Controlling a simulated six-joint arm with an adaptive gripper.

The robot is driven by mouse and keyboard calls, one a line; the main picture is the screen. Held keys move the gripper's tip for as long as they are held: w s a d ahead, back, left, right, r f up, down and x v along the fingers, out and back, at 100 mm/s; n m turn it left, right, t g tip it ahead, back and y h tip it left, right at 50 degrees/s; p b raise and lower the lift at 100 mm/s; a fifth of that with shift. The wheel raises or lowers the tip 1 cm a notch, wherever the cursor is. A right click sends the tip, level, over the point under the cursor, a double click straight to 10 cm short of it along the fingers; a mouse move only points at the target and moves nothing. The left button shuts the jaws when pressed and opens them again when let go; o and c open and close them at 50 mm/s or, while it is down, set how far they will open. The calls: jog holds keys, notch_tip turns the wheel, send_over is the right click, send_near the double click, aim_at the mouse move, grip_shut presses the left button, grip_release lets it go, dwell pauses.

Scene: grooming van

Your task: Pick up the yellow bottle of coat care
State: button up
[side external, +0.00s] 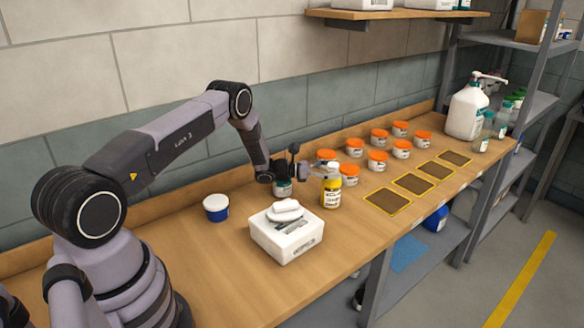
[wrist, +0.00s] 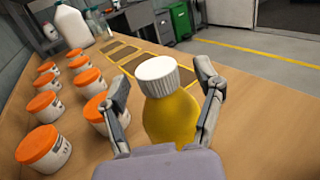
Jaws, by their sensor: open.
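The yellow bottle (side external: 331,191) with a white ribbed cap stands upright on the wooden bench, near the middle in the side external view. In the wrist view the yellow bottle (wrist: 170,116) fills the space between the two fingers, cap towards the camera. My gripper (side external: 324,170) is at the height of the bottle's upper part. In the wrist view my gripper (wrist: 165,88) is open, with one finger on each side of the bottle. A small gap shows beside the cap on both sides. Whether a finger touches the bottle's body is unclear.
Several orange-lidded jars (side external: 377,161) stand behind and right of the bottle; one orange-lidded jar (wrist: 97,108) is close to the left finger. A white box (side external: 287,235) stands in front left, a blue jar (side external: 216,208) further left. Dark yellow-edged mats (side external: 388,201) lie to the right.

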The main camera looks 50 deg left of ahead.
grip_shut()
dwell(0.3)
